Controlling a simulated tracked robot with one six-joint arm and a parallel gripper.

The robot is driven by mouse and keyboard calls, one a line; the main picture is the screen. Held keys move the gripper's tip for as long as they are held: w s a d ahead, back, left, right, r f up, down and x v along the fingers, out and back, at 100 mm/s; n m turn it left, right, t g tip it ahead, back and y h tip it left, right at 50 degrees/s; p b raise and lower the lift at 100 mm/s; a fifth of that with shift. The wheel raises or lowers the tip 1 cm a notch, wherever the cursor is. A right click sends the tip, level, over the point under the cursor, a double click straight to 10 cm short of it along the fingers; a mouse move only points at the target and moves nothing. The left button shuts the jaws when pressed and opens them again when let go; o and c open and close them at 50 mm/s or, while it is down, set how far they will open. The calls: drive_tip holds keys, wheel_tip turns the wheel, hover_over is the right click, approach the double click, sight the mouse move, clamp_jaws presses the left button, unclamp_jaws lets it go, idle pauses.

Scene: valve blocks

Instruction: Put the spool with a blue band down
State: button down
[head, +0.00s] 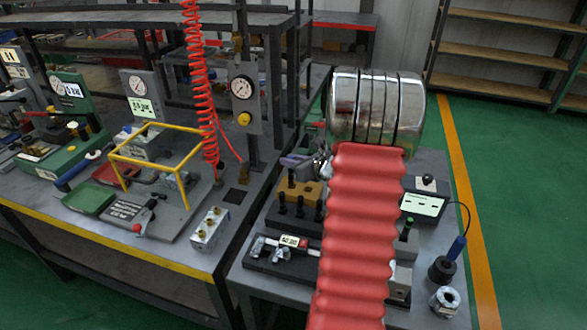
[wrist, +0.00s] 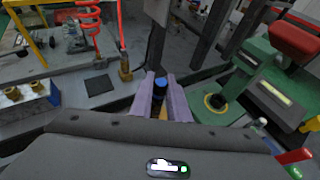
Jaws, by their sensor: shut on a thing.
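The spool with a blue band (wrist: 160,83) shows its dark body and blue part end-on between the purple fingers of my gripper in the wrist view. My gripper (wrist: 160,98) is shut on it. In the head view, my gripper (head: 296,160) is at the left of my red arm, over the back of a tan block (head: 308,193). The held spool is not clear there, and I cannot tell whether it touches the block. A spool with a green band (head: 407,228) stands upright to the right of my arm.
A black block with several dark upright pegs (head: 300,207) stands in front of the tan block. A caliper tray (head: 270,262) lies nearer. A display box (head: 424,204) is at right. A gauge post (head: 245,100) and red coiled hose (head: 200,80) stand left. My arm hides the bench middle.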

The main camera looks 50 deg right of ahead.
drive_tip(key=shift+f, duration=1.9)
drive_tip(key=c, duration=1.7)
unclamp_jaws()
drive_tip(key=v, duration=1.2)
drive_tip(key=shift+s, duration=0.1)
